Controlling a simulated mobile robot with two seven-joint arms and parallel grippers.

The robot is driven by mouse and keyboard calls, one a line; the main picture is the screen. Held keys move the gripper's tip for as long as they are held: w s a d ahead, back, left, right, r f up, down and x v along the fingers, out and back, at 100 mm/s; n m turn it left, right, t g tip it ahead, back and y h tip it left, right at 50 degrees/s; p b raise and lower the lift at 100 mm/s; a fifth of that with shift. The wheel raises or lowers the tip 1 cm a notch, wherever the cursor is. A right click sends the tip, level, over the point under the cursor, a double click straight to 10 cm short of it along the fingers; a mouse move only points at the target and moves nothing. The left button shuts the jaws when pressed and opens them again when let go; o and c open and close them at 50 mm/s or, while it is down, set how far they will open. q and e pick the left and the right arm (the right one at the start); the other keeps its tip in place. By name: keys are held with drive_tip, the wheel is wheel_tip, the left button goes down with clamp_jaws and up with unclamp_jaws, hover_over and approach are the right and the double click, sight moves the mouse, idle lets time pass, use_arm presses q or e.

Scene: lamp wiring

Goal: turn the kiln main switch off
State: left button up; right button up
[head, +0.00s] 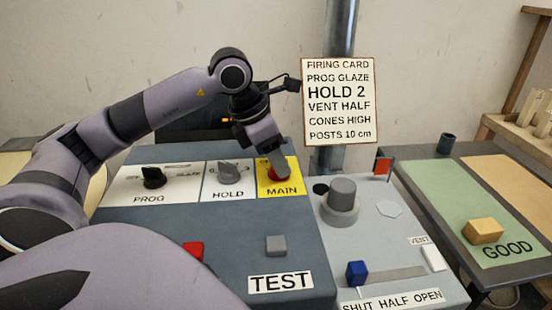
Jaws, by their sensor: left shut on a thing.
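The main switch (279,174) is a red knob on the yellow plate marked MAIN (293,188), at the right end of the panel's row of controls. My left gripper (274,163) reaches down over it from above and is shut on it. The fingers hide much of the knob, so I cannot tell which way it points. My right gripper is not in view.
Left of MAIN are the black PROG knob (153,177) and grey HOLD knob (230,172). A grey cylinder (342,198) and blue vent slider (356,272) are to the right. The firing card (339,100) hangs behind, near the metal pipe (340,30).

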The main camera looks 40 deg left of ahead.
use_arm(q)
drive_tip(key=n+y, duration=0.1)
drive_tip(key=n, duration=0.2)
drive_tip(key=n+y, duration=0.1)
drive_tip(key=n, duration=0.2)
drive_tip(key=shift+d+n+t, duration=0.15)
drive_tip(key=shift+n+t, duration=0.15)
drive_tip(key=shift+y, duration=0.3)
drive_tip(key=o, duration=1.1)
drive_tip(key=shift+c, duration=0.2)
drive_tip(key=v, duration=0.7)
drive_tip(key=shift+p, duration=0.3)
drive_tip(key=shift+s, duration=0.15)
